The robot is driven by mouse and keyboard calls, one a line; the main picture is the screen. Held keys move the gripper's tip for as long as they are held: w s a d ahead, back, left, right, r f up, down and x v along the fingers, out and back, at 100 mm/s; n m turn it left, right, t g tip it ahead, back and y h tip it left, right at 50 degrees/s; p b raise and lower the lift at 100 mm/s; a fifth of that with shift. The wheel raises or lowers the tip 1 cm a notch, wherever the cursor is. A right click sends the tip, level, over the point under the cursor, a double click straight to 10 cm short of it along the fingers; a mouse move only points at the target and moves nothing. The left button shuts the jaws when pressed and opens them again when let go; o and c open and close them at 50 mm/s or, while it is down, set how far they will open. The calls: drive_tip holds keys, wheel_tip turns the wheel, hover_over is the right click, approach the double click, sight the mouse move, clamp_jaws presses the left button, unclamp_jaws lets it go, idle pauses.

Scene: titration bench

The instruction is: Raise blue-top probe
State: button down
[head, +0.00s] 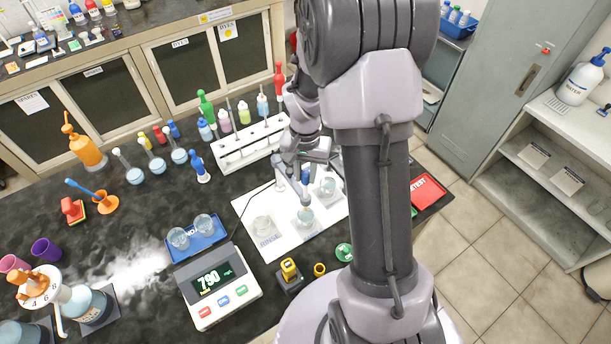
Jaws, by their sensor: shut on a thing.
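My gripper (304,161) is over the white mat in the middle of the bench, shut on the blue-top probe. A blue part of the probe (305,178) shows just below the jaws. It points down toward a glass beaker with bluish liquid (305,217). I cannot tell whether its tip is inside the beaker. My gripper and arm hide the probe's upper end.
The white mat (247,208) also bears a clear beaker (263,227) and another beaker (328,187). A white rack (248,148) with bottles stands behind. A blue tray (197,246) and a scale reading 790 (218,285) are at front left.

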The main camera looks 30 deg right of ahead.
drive_tip(key=shift+w+r, duration=0.15)
drive_tip(key=shift+r, duration=0.05)
drive_tip(key=c, duration=1.2)
unclamp_jaws()
drive_tip(key=shift+c, duration=0.2)
wheel_tip(320, 180, up, 17)
drive_tip(key=p, duration=0.2)
drive_tip(key=shift+r, duration=0.2)
drive_tip(key=s+a+f+n+t+y+b, duration=0.2)
drive_tip(key=s+a+f+n+t+b, duration=0.2)
drive_tip(key=s+a+f+b, duration=1.2)
drive_tip(key=f+t+b, duration=0.1)
drive_tip(key=b, duration=0.8)
drive_tip(key=shift+s+a+f+t+b, duration=0.25)
drive_tip(key=shift+s+f+t+b, duration=0.1)
drive_tip(key=shift+t+b, duration=0.05)
